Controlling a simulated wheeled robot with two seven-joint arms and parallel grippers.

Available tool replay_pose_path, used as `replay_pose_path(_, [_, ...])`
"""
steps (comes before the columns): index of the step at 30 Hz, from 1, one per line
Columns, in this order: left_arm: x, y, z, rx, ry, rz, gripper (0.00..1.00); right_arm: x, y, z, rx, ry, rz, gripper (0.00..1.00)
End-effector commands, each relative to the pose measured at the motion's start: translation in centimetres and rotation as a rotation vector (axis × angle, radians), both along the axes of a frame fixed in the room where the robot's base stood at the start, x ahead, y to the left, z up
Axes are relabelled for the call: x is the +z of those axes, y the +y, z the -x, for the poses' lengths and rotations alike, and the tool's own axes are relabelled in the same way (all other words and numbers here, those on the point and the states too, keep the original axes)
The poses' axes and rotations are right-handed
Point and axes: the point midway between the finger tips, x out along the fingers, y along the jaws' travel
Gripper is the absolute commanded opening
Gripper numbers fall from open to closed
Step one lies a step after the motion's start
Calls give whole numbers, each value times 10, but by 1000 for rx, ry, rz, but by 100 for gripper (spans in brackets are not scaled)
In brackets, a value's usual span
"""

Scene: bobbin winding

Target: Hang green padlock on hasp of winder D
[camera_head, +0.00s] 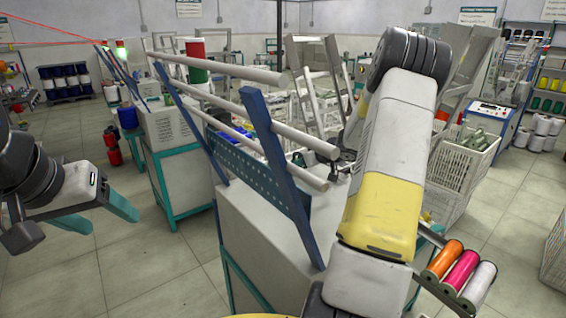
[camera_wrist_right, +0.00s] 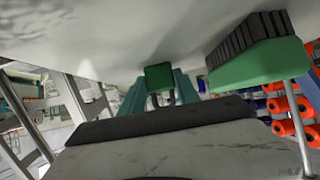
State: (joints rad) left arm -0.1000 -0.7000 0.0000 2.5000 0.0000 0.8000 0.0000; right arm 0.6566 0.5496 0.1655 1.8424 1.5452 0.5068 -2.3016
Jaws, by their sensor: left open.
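A green padlock (camera_wrist_right: 159,77) sits between the teal fingers of my right gripper (camera_wrist_right: 159,88) in the right wrist view. Its green body and two grey shackle legs show, and the fingers are shut on it. In the head view my right arm hides this gripper and the padlock. My left gripper (camera_head: 114,222) is open and empty over the floor at the left, away from the machines. I cannot make out the hasp or a letter that marks winder D.
A white cabinet (camera_head: 265,245) with a slanted blue frame (camera_head: 275,165) and pale rollers stands left of my right arm. Orange, pink and white spools (camera_head: 461,268) lie at the lower right. A white crate (camera_head: 465,150) stands behind them. Open floor (camera_head: 60,275) lies at left.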

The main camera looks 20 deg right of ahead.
Motion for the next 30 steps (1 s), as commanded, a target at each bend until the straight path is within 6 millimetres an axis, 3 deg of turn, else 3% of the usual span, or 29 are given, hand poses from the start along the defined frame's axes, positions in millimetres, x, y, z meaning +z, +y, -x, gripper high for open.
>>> replay_pose_path(1, [0, 0, 0, 0, 0, 0, 64, 0, 0, 0, 0, 0, 0, 21])
replay_pose_path(4, [0, 0, 0, 0, 0, 0, 64, 0, 0, 0, 0, 0, 0, 1])
replay_pose_path(5, [0, 0, 0, 0, 0, 0, 64, 0, 0, 0, 0, 0, 0, 0])
replay_pose_path(11, [0, 0, 0, 0, 0, 0, 64, 7, 0, 0, 1, -2, 0, 0])
replay_pose_path(21, [0, 0, 0, 0, 0, 0, 64, 45, 0, 0, 1, -3, 2, 0])
replay_pose_path(30, [0, 0, 0, 0, 0, 0, 64, 50, 0, 0, 0, 0, 0, 0])
